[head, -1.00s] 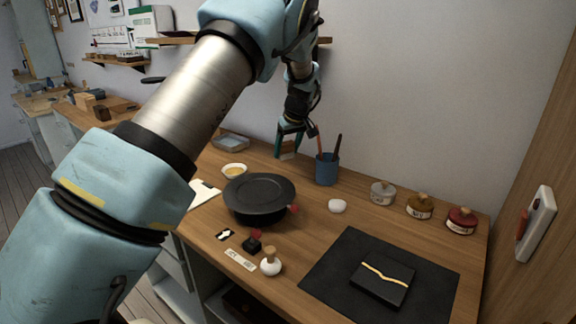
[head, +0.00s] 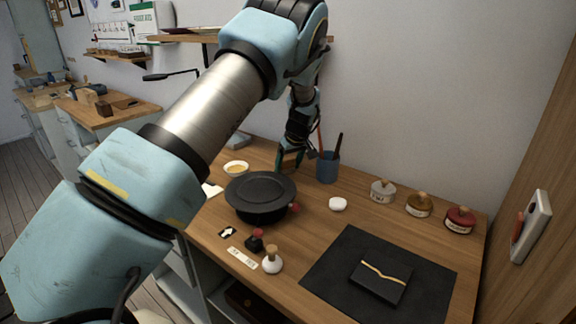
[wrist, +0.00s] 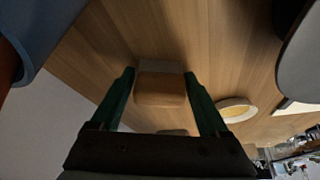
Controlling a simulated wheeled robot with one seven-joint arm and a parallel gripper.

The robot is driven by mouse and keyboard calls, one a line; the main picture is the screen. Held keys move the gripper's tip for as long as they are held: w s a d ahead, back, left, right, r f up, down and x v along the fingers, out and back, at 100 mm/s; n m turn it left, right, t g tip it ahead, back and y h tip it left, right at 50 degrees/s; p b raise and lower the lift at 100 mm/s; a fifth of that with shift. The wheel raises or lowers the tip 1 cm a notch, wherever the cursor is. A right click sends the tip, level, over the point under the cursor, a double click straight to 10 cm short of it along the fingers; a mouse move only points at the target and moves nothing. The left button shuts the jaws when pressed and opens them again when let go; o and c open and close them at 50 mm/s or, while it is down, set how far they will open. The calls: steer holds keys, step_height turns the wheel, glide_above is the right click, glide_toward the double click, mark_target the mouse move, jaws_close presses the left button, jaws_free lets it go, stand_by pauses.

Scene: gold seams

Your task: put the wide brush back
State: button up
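The wide brush (wrist: 160,88) shows in the wrist view as a pale wooden block with a grey band at its far side. It stands on the wooden worktop near the back wall. My gripper (wrist: 160,78) is around it, pointing down, with one green finger on each side. The fingers look open, with only thin gaps beside the block. In the head view my gripper (head: 291,162) is low over the back of the worktop, left of the blue cup, and mostly hides the brush.
The blue cup (head: 327,168) with upright tools stands close on the right. Several jars (head: 419,204) stand farther right.

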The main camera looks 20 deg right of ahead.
steer(key=shift+o, duration=1.3)
steer(key=b+v, duration=0.3)
steer(key=v, duration=0.9)
steer(key=shift+r, duration=0.2)
steer(key=a+g, duration=0.2)
steer(key=a, duration=1.9)
steer(key=s+a+f+m+g, duration=0.1)
steer(key=s+a+f+m, duration=0.1)
steer(key=s+a, duration=1.6)
steer(key=a, duration=0.3)
steer(key=shift+f+h, duration=0.3)
steer(key=shift+f, duration=0.1)
